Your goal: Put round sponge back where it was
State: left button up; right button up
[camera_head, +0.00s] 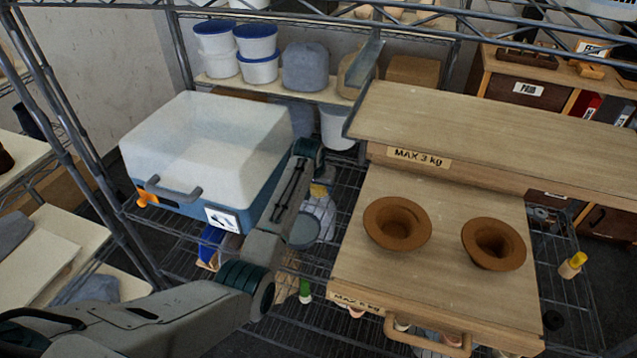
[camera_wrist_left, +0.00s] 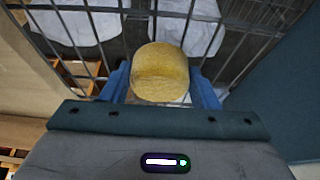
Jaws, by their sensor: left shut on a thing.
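The round sponge (camera_wrist_left: 160,72) is a thick yellow disc in the left wrist view. My left gripper (camera_wrist_left: 160,88) is shut on it, with a blue finger on each side. In the head view, a small yellow patch (camera_head: 318,189), likely the sponge, shows beside my left arm, between the white-lidded case and the wooden stand. Most of the gripper is hidden there. Below the sponge, the wrist view shows wire bars and white, cloth-like things. I cannot tell whether the sponge touches anything. My right gripper is not in view.
The blue case (camera_head: 255,210) with a white lid stands left of my arm. Tubs (camera_head: 258,52) line the back shelf. The wire shelf (camera_head: 345,175) has a narrow gap between case and stand.

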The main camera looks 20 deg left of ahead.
pick_arm(q)
jog(key=shift+f, duration=0.1)
jog(key=o, duration=1)
jog(key=shift+o, duration=0.2)
jog(key=shift+r, duration=0.3)
jog(key=b+v, duration=0.2)
jog(key=v, duration=0.9)
jog(key=shift+s+r, duration=0.15)
jog(key=shift+r, duration=0.15)
